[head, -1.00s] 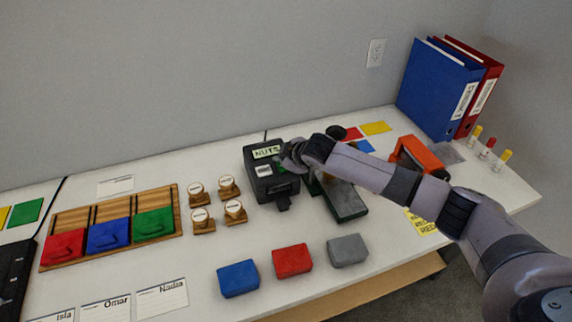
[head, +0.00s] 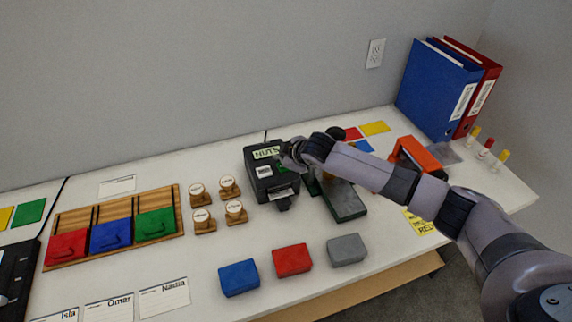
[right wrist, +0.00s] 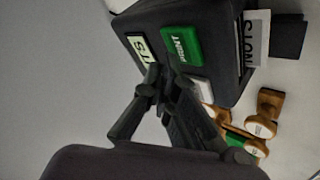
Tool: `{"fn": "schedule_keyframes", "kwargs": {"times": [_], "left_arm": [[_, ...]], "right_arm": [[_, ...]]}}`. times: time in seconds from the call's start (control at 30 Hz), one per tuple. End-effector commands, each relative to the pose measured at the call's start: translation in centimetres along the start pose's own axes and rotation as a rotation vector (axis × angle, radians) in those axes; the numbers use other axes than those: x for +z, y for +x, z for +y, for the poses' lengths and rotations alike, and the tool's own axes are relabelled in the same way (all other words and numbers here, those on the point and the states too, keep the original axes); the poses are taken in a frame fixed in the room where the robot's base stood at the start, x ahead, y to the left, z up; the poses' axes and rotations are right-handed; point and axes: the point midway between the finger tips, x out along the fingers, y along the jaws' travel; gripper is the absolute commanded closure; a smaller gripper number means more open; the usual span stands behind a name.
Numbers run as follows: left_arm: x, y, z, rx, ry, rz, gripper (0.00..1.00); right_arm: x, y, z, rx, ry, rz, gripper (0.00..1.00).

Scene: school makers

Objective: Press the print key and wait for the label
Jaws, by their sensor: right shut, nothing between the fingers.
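The black label printer (head: 262,187) stands at mid-table in the head view, with a small screen (head: 267,153) reading NUTS. In the right wrist view its green print key (right wrist: 181,46) shows on the top face. A white label (right wrist: 257,38) reading NUTS sticks out of the printer's front; it also shows in the head view (head: 285,194). My right gripper (head: 288,160) is shut and empty, above the printer's right side. In the right wrist view its fingertips (right wrist: 154,73) are close beside the key; I cannot tell whether they touch it. My left gripper is not in view.
Wooden stamps (head: 235,212) stand left of the printer, near a tray of coloured boxes (head: 182,224). Blue (head: 238,278), red (head: 292,260) and grey (head: 346,250) blocks lie in front. A dark green device (head: 346,204) and an orange one (head: 420,155) are to the right.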

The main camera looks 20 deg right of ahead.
Motion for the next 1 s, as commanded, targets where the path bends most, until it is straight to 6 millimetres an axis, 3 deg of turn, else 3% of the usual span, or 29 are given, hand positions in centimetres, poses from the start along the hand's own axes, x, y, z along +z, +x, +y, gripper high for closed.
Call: {"fn": "schedule_keyframes", "kwargs": {"times": [0.57,1.0], "left_arm": [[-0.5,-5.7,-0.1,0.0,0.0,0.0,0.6],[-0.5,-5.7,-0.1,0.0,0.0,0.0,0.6]], "right_arm": [[-3.0,-4.0,2.9,0.0,0.0,0.0,1.0],[-3.0,-4.1,3.0,0.0,0.0,0.0,1.0]]}}
